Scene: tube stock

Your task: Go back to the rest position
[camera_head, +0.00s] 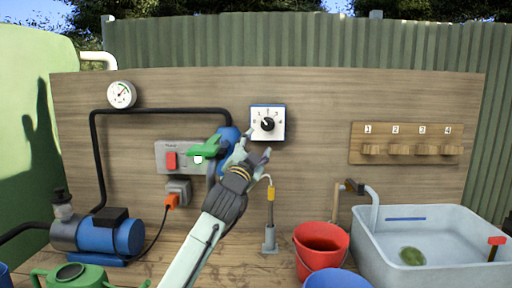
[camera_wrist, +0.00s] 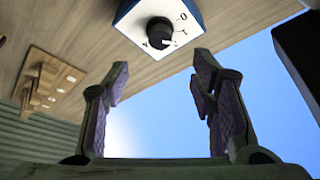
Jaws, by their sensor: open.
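My gripper (camera_head: 256,160) is raised in front of the wooden back panel, just below the white dial box (camera_head: 268,123) with a black knob. In the wrist view my gripper (camera_wrist: 160,85) has its two fingers wide apart with nothing between them. The dial box (camera_wrist: 160,25) shows above the fingertips there, with a gap to them. In the head view my arm hides part of a blue housing (camera_head: 228,140) and a green lever (camera_head: 205,152) behind it.
A grey switch box with a red switch (camera_head: 171,160), a plugged socket (camera_head: 178,190) and a gauge (camera_head: 121,95) are on the panel. A blue pump (camera_head: 108,236) stands left. A red bucket (camera_head: 320,250) and grey basin (camera_head: 375,262) stand right. Numbered pegs (camera_head: 408,150) are at the right.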

